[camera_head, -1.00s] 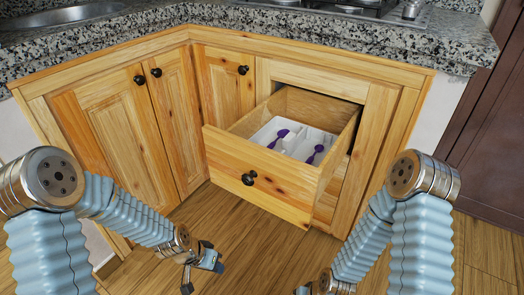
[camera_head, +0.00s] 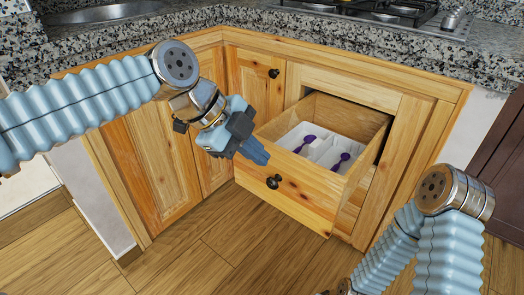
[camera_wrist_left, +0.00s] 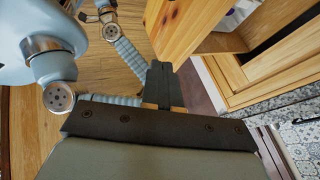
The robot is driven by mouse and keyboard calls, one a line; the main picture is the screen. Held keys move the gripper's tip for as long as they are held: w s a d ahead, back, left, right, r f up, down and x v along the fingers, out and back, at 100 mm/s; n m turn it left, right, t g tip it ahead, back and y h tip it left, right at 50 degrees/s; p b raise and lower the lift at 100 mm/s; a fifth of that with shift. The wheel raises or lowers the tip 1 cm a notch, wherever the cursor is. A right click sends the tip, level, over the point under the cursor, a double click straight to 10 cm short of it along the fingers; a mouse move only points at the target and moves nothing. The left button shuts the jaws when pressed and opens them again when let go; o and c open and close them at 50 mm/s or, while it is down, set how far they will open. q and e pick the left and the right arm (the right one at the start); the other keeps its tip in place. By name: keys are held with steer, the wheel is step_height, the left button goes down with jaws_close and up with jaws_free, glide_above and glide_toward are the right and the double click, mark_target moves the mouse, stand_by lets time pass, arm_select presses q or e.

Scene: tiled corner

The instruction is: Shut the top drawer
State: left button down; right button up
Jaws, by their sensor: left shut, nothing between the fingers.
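The top drawer (camera_head: 285,203) is pulled out of the wooden corner cabinet, with a round black knob (camera_head: 273,182) on its front. A white tray (camera_head: 325,150) with two purple utensils lies inside it. My left gripper (camera_head: 258,155) is shut and empty, just in front of the drawer front's upper left corner. I cannot tell whether it touches. In the left wrist view the shut fingers (camera_wrist_left: 161,80) point toward the drawer's wooden front (camera_wrist_left: 182,28). My right arm is at the lower right; its gripper is mostly cut off at the bottom edge.
A granite counter (camera_head: 215,30) with a sink (camera_head: 105,12) and a gas hob (camera_head: 370,10) runs above the cabinet. Closed cabinet doors (camera_head: 165,140) stand left of the drawer. The wooden floor (camera_head: 200,255) in front is clear.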

mark_target(302, 174)
arm_select(q)
steer(key=shift+w+d+f, duration=0.75)
steer(key=shift+d+f, duration=0.25)
steer(key=shift+d, duration=0.1)
steer(key=shift+w+d+f, duration=0.75)
steer(key=shift+d+f, duration=0.3)
steer(key=shift+d, duration=0.1)
steer(key=shift+w+d+f, duration=0.75)
steer(key=shift+d+f, duration=0.25)
steer(key=shift+d, duration=0.1)
steer(key=shift+w, duration=0.1)
